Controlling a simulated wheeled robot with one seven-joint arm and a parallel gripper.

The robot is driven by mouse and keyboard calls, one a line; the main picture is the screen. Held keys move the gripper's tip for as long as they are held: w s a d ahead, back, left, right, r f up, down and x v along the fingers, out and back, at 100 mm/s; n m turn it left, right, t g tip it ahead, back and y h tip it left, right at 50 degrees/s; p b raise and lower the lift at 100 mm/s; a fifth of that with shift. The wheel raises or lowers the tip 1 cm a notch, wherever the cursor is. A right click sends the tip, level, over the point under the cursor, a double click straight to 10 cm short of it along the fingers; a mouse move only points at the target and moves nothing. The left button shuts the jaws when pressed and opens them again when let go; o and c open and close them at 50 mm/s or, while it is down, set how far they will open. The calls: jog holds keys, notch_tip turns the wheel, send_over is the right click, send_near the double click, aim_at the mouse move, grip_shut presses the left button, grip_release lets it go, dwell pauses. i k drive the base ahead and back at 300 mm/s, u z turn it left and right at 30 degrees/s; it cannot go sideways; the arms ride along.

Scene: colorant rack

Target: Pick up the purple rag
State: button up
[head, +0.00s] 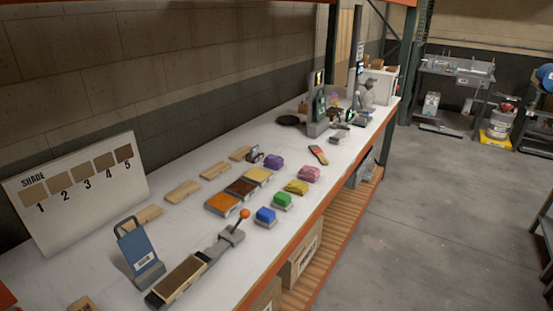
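A purple rag (273,161), a small folded-looking bundle, lies on the white bench top (200,218) in the head view. It is near the middle of the bench, behind the row of other coloured bundles. A small dark metal object (254,155) is close to its left side. Nothing visibly covers the rag. My gripper does not show in this view.
Pink (309,173), yellow (296,187), green (283,200) and blue (265,215) bundles line the front edge. An orange-and-brown tray (222,203) is left of them. A red-handled brush (318,155) lies to the right. Open floor (430,220) borders the bench.

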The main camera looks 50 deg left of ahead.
aim_at(274, 162)
jog(key=u, duration=0.2)
jog(key=i, duration=1.55)
jog(key=u, duration=0.65)
jog(key=i, duration=1.4)
jog(key=u, duration=1.85)
jog(key=i, duration=0.9)
jog(key=u, duration=0.8)
